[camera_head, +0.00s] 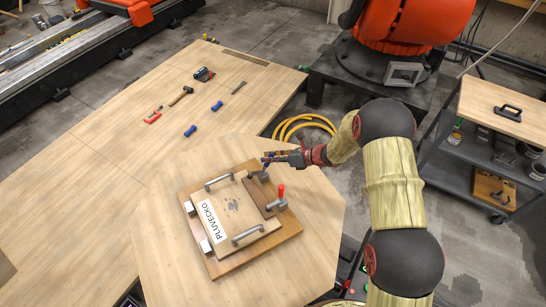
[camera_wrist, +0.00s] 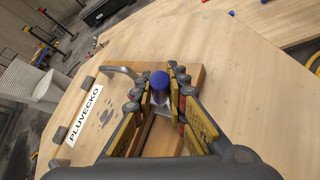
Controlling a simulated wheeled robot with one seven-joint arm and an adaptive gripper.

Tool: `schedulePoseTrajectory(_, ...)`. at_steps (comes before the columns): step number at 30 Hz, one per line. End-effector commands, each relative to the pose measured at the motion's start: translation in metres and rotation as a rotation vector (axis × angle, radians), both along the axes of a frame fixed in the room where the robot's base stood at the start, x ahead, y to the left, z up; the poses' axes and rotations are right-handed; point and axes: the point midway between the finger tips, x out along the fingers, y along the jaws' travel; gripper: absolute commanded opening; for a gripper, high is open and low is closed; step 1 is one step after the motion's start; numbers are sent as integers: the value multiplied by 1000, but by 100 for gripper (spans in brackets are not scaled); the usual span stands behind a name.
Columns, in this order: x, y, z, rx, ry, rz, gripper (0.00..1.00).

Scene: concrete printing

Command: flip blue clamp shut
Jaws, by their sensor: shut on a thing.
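The wooden fixture board (camera_head: 285,232) lies on the near table and bears a wooden piece with a white "PLUVECKO" label (camera_head: 209,224) and two grey handles. At its upper right edge is the blue clamp, whose blue handle (camera_head: 267,159) shows by my gripper (camera_head: 279,157). In the wrist view, the blue handle's round end (camera_wrist: 160,80) sits between the two fingers of my gripper (camera_wrist: 160,92), with grey metal below it. My gripper is shut on the handle. The red clamp (camera_head: 281,192) stands upright at the right edge of the board. The blue clamp's lower part is partly hidden.
Several hand tools, including a hammer (camera_head: 181,95) and blue-handled pieces (camera_head: 190,131), lie on the long table at the back. A yellow hose (camera_head: 303,124) lies on the floor behind the table. A tool cart (camera_head: 492,105) stands at right. The table left of the board is clear.

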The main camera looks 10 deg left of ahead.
Motion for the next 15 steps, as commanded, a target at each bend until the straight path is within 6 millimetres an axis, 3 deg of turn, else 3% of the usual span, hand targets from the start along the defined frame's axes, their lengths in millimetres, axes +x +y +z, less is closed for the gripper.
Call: schedulePoseTrajectory(15, -21, 24, 6, -280, -253, 3, 0)
